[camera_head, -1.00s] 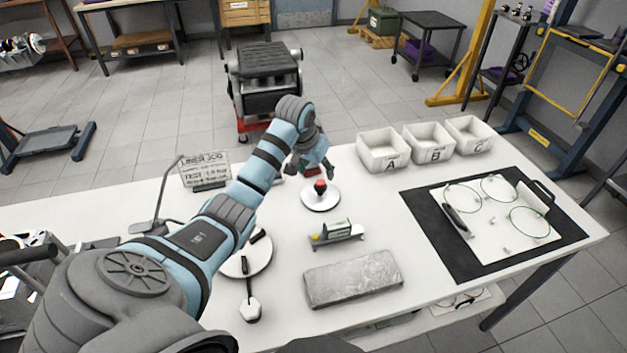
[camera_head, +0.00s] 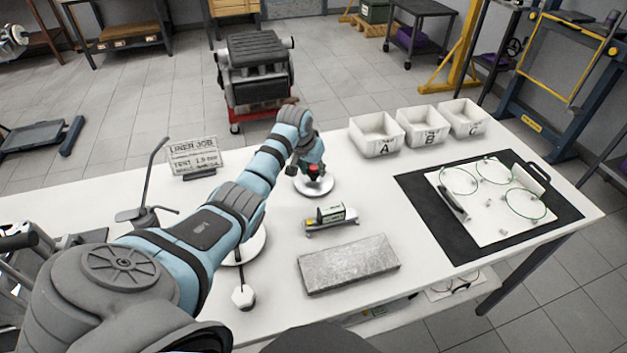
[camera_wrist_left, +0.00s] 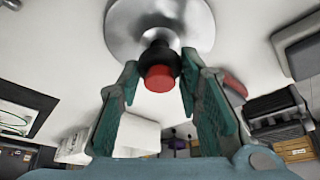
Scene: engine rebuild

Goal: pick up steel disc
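The steel disc (camera_head: 318,190) lies flat on the white table, with a black knob with a red top standing at its middle. It also fills the top of the left wrist view (camera_wrist_left: 195,20), with its red-capped knob (camera_wrist_left: 159,77) facing the camera. My left gripper (camera_head: 311,172) is at the knob. In the left wrist view its two teal-padded fingers (camera_wrist_left: 160,62) are spread either side of the knob, with gaps showing. Part of the knob is hidden by the fingers in the head view. My right gripper is not in view.
A small level-like instrument (camera_head: 331,219) and a grey slab (camera_head: 348,265) lie in front of the disc. Bins A (camera_head: 377,150), B and C stand at the back right. A sign (camera_head: 192,158) stands left of my arm. A black mat (camera_head: 430,217) lies on the right.

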